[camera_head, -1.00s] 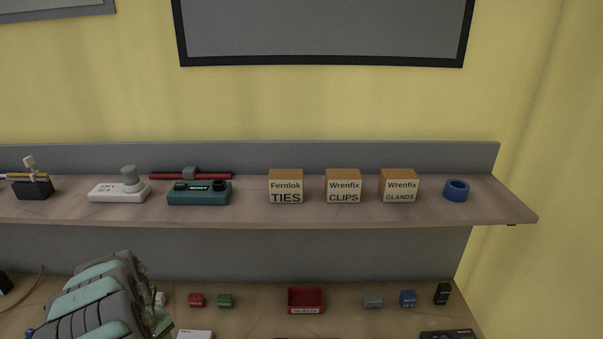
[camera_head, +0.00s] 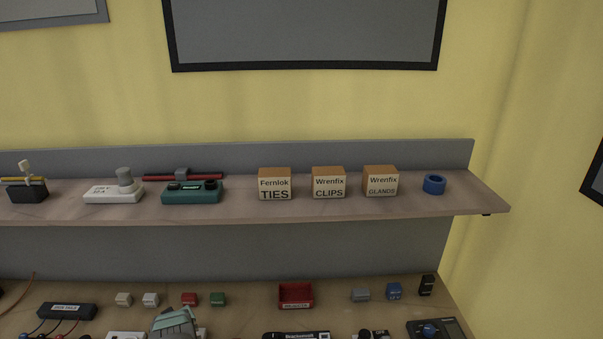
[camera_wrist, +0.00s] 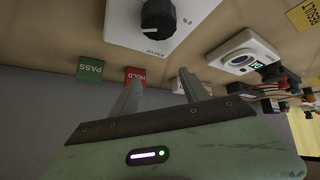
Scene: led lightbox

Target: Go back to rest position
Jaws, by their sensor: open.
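My gripper (camera_wrist: 160,78) shows in the wrist view with its two grey fingers apart and nothing between them. In the head view only a grey-green part of my arm (camera_head: 175,322) shows at the bottom edge, left of centre. In the wrist view a green PASS block (camera_wrist: 90,69) and a red HOLD block (camera_wrist: 135,74) lie on the bench beyond the fingers. The red block is partly hidden by the left finger. The same red block (camera_head: 189,299) and green block (camera_head: 218,299) stand on the bench in the head view.
A shelf (camera_head: 330,208) over the bench holds several boxes, a teal device (camera_head: 191,192) and a blue ring (camera_head: 433,184). A red tray (camera_head: 296,296) sits on the bench. A white box with a black knob (camera_wrist: 158,14) is near the fingers.

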